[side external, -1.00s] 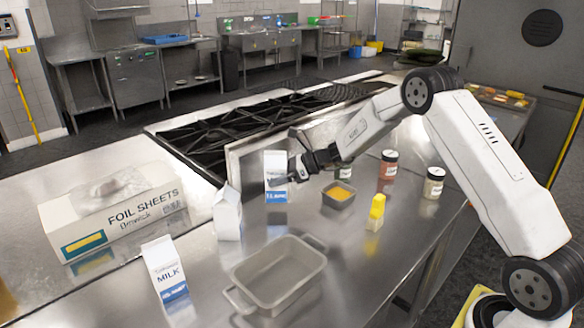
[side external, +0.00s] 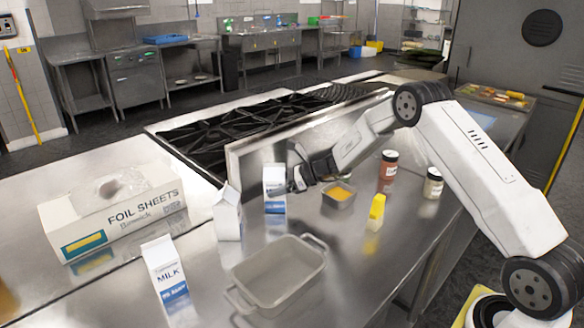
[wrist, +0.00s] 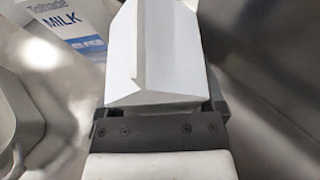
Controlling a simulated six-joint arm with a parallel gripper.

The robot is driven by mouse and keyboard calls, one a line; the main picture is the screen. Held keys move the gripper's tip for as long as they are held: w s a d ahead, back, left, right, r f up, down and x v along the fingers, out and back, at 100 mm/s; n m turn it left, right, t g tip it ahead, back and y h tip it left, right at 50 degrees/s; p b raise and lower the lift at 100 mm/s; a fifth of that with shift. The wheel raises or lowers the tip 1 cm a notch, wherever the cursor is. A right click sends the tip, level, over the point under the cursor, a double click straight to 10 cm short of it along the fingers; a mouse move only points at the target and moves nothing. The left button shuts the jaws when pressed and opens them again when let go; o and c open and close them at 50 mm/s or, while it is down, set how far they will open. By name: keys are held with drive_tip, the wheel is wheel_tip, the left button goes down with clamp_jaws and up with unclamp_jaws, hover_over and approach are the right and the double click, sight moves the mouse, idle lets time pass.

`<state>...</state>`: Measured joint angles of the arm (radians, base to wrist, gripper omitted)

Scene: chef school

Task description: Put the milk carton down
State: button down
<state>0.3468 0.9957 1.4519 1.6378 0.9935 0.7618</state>
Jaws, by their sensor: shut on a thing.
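My gripper (side external: 291,183) is shut on a white milk carton (side external: 274,182) with a blue band near its base. The carton is upright, with its base at or just above the steel counter; I cannot tell whether it touches. In the wrist view the held carton (wrist: 155,55) shows plain white faces between the jaws, and its base is hidden. A second white carton (side external: 228,218) stands just left of it in the side view, apart from the jaws. A third carton (side external: 165,270), labelled MILK, stands nearer the camera.
A grey baking pan (side external: 277,271) lies in front. A small dish of yellow food (side external: 339,194), a yellow block (side external: 376,212) and spice jars (side external: 388,170) stand to the right. A foil sheets box (side external: 115,215) is at left. A steel panel (side external: 250,152) rises behind, before the stove.

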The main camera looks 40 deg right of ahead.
unclamp_jaws()
drive_tip(key=shift+f, duration=0.1)
drive_tip(key=shift+d, duration=0.1)
drive_tip(key=v, duration=1.2)
idle(0.4)
